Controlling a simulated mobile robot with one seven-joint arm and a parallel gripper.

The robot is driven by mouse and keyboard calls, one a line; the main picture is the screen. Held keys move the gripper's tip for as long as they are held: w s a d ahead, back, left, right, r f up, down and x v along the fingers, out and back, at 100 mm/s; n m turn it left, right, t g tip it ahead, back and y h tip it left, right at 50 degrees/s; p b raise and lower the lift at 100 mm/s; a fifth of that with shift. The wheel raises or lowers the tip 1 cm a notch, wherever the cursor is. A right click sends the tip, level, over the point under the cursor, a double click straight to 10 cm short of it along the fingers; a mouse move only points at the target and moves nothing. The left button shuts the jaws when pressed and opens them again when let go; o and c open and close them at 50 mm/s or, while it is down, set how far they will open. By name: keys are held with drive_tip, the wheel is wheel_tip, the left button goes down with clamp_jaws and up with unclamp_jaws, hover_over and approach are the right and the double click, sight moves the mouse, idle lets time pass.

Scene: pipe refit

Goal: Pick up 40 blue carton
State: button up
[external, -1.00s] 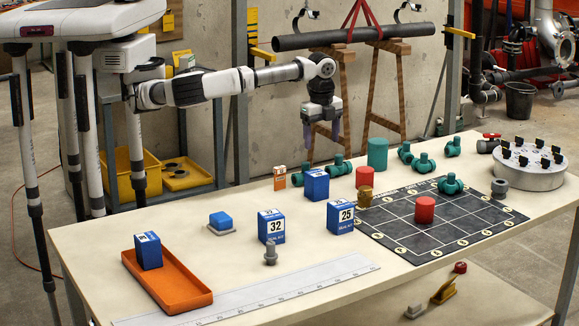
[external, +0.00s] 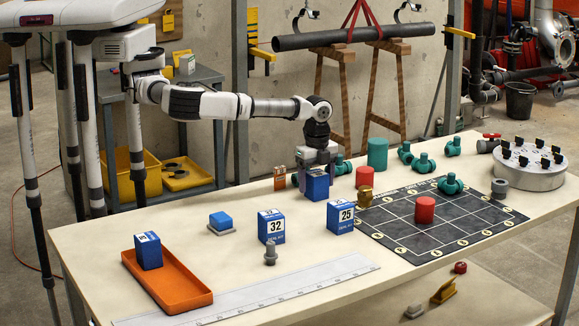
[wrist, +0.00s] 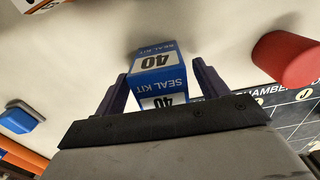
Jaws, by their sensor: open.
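The blue carton marked 40 (wrist: 158,70) stands on the table, and its "SEAL KIT" label shows in the wrist view. In the external view the same carton (external: 317,186) is behind the cartons marked 32 (external: 271,228) and 25 (external: 340,217). My gripper (external: 317,168) points down over the 40 carton. In the wrist view its two dark fingers (wrist: 156,92) are apart, one on each side of the carton. I cannot tell whether they touch it. The carton's lower part is partly hidden by the gripper body in the wrist view.
A small orange and white box (external: 280,178) stands close left of the carton. A red cylinder (external: 364,177) and brass fitting (external: 365,197) stand to its right. Green pipe fittings lie behind. A dark grid mat (external: 395,212) covers the right side; an orange tray (external: 185,287) is front left.

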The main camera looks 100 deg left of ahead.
drive_tip(key=shift+a+f, duration=0.1)
drive_tip(key=shift+f, duration=0.8)
drive_tip(key=shift+c, duration=0.3)
drive_tip(key=c, duration=1)
drive_tip(key=shift+r, duration=0.15)
